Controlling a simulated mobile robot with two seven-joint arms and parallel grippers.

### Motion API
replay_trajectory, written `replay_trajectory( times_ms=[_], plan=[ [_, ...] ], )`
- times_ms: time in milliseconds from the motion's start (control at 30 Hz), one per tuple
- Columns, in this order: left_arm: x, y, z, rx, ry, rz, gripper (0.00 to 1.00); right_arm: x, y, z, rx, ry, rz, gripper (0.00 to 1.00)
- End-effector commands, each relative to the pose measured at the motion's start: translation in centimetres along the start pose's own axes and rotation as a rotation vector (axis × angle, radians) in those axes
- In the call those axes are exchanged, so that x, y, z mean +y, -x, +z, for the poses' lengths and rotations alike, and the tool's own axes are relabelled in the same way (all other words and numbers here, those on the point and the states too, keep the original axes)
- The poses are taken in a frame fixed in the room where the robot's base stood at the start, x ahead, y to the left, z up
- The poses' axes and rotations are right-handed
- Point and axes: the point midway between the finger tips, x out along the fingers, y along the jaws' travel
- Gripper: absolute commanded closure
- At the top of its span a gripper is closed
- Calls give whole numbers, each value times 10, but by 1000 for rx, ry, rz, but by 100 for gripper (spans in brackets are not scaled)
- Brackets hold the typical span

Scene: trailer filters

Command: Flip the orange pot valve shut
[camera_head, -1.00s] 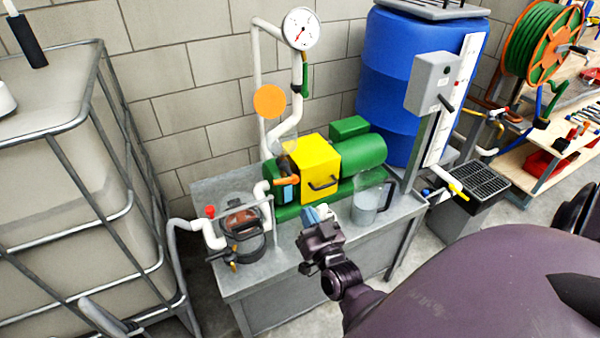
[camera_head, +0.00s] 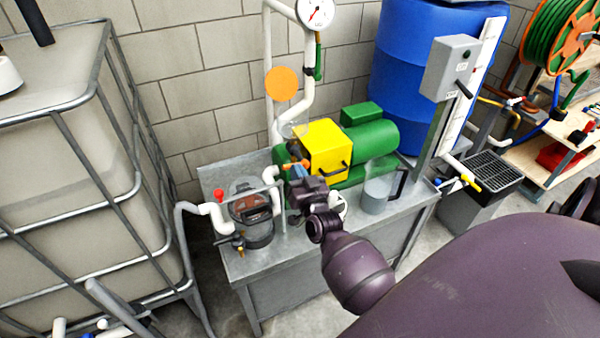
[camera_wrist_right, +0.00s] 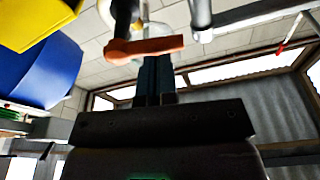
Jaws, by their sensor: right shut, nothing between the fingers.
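The orange valve handle (camera_head: 296,164) is at the left end of the green pump, beside the yellow box (camera_head: 326,148) and below a small clear cup (camera_head: 294,129). In the right wrist view the orange handle (camera_wrist_right: 150,47) lies crosswise, just beyond my fingertips. My right gripper (camera_head: 299,173) is shut and empty, with its blue-grey fingers (camera_wrist_right: 156,72) close below the handle. I cannot tell whether they touch it. The gripper hides part of the pump's left end. My left gripper is not in view.
A strainer with a clear lid (camera_head: 252,207) and a red-knobbed white pipe (camera_head: 214,212) stand left on the metal bench (camera_head: 262,278). A clear jug (camera_head: 378,190) stands right. A caged tank (camera_head: 75,180) is at left, a blue barrel (camera_head: 405,55) behind.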

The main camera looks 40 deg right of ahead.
Motion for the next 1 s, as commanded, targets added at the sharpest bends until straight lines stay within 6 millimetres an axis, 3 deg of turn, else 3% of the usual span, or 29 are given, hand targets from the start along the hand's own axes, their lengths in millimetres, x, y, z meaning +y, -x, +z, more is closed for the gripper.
replay_trajectory(
  times_ms=[333, 700, 1000],
  plan=[
    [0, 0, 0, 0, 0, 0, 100, 0, -1, 1, 1, 14, -3, 100],
    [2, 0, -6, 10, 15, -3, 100, 0, -5, 14, 0, 228, -46, 100],
    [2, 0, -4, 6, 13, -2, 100, 0, -6, 14, 0, 233, -47, 100]
  ],
)
